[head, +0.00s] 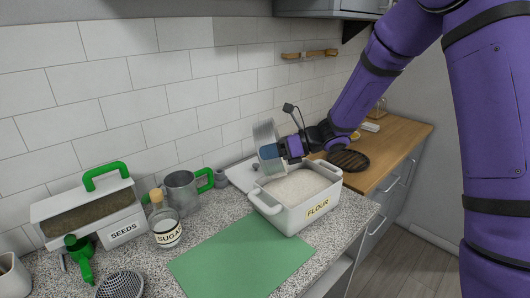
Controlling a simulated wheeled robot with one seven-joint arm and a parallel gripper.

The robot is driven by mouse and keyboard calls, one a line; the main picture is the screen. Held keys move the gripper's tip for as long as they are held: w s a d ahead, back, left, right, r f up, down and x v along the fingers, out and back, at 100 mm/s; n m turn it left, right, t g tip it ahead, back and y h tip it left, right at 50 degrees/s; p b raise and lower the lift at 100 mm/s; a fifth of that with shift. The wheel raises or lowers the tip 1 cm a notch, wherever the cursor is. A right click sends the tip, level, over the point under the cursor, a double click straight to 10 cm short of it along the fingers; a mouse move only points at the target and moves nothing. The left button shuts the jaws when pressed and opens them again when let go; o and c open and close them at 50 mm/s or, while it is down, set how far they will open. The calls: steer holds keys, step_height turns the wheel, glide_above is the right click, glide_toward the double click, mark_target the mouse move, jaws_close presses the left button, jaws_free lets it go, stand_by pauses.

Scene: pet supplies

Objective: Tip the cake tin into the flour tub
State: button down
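The cake tin (264,131) is a pale silvery piece with ridged sides in the head view. It is tilted above the back left part of the flour tub. My gripper (270,152) is at the tin's near side and looks shut on it; the fingertips are partly hidden. The flour tub (289,220) is a white open box with side handles and a FLOUR label. It stands on the speckled counter, holding a broad white heap of flour. The inside of the tin is not visible.
A green mat (240,262) lies in front of the tub. To the left stand a metal mug (181,190) with a green handle, a SUGAR jar (166,232), a SEEDS box (122,230) and a green scoop (82,262). A dark round board (348,160) lies on the wooden counter behind.

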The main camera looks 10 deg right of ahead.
steer(key=shift+s+d+f+y, duration=0.15)
steer(key=shift+d+y, duration=0.95)
steer(key=shift+d, duration=0.05)
steer(key=shift+s+d+r+t+y, duration=0.15)
steer(key=shift+d+r+t+y, duration=0.1)
steer(key=shift+d+y, duration=0.5)
steer(key=shift+s+d+r+t+y, duration=0.1)
steer(key=shift+d+t+y, duration=0.15)
steer(key=shift+d+y, duration=0.45)
steer(key=shift+s+d+y, duration=0.15)
steer(key=shift+d+y, duration=0.6)
steer(key=shift+d, duration=0.1)
steer(key=shift+d, duration=0.1)
steer(key=shift+s+d+f+t+y, duration=0.1)
steer(key=shift+d+t+y, duration=0.2)
steer(key=shift+d+y, duration=0.5)
stand_by(1.2)
steer(key=shift+s+d+f+y, duration=0.15)
steer(key=shift+d+f+y, duration=0.05)
steer(key=shift+d+y, duration=0.6)
